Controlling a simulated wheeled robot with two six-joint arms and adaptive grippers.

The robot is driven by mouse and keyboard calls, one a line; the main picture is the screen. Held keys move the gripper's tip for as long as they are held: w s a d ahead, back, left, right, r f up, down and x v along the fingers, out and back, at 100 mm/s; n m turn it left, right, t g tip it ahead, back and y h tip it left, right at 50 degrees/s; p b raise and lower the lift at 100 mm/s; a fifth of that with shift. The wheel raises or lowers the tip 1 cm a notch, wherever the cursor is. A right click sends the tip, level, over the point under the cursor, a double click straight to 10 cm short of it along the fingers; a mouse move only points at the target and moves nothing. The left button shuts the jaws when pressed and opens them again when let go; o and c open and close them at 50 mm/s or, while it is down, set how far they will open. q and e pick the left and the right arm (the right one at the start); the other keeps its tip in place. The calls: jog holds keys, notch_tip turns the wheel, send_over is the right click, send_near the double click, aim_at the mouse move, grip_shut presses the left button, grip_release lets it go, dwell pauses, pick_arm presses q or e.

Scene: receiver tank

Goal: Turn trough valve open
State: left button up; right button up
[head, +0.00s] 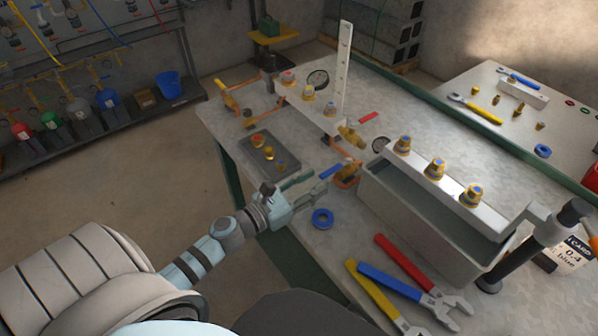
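The trough (425,225) is a grey-green open tank on the right half of the metal bench. At its left end is a brass valve (349,168) with a blue lever (330,172) and copper-coloured pipe; I take this as the trough valve. The lever points to the lower left, away from the valve body. My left gripper (320,180) is just left of the lever, its two fingers apart and pointing towards it. The lever's end is close to the fingertips; I cannot tell whether they touch. My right gripper is not visible.
Another brass valve (351,134) with a red lever (368,118) is just behind. A blue ring (322,218) lies near my gripper. Red-, blue- and yellow-handled wrenches (398,290) lie in front. A white rail (445,180) with brass fittings spans the trough. A black cylindrical tool (530,250) stands right.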

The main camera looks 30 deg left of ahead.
pick_arm(q)
jog(key=v, duration=0.6)
dwell(0.4)
